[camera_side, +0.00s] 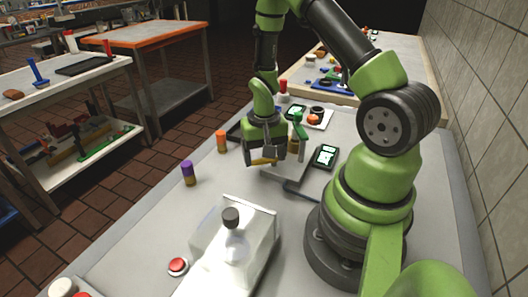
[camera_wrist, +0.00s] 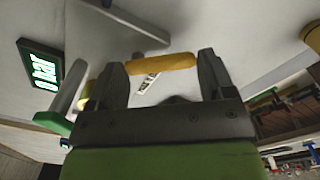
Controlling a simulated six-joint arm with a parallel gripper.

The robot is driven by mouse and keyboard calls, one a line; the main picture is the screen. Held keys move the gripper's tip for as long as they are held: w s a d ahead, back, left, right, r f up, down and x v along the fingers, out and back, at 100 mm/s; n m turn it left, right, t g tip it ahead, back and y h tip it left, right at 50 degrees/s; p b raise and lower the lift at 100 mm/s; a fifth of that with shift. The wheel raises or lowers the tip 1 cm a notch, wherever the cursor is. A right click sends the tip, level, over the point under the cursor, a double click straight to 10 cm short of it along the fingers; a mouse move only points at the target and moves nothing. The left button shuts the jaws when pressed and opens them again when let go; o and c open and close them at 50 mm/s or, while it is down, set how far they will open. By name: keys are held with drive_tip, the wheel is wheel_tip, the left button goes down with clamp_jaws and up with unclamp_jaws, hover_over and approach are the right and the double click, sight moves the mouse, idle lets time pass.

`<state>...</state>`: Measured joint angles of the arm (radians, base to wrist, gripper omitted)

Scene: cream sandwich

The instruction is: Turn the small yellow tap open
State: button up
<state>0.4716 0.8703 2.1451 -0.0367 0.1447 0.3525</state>
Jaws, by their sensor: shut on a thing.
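The small yellow tap shows as a yellow bar (camera_wrist: 165,62) between the two fingers of my gripper (camera_wrist: 162,72) in the wrist view. The fingers are shut on it, one at each end. In the side view my gripper (camera_side: 267,156) points down over the middle of the bench, and a bit of the yellow tap (camera_side: 263,161) shows at its fingertips. The rest of the tap is hidden by the gripper. A grey bar (camera_wrist: 128,20) lies just beyond it in the wrist view.
A black display (camera_side: 326,155) and a green-topped bottle (camera_side: 298,128) stand close on the right. An orange-capped jar (camera_side: 221,141) and a purple-capped jar (camera_side: 188,172) stand left.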

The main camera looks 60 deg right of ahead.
drive_tip(key=n, duration=0.3)
drive_tip(key=s+n, duration=0.1)
drive_tip(key=n, duration=0.1)
drive_tip(key=shift+a+n, duration=0.3)
drive_tip(key=shift+a, duration=0.1)
drive_tip(key=shift+s+n, duration=0.25)
drive_tip(key=shift+n, duration=0.8)
drive_tip(key=shift+s+n, duration=0.25)
drive_tip(key=shift+n, duration=0.8)
drive_tip(key=o, duration=0.9)
drive_tip(key=shift+r, duration=0.1)
wheel_tip(320, 180, up, 10)
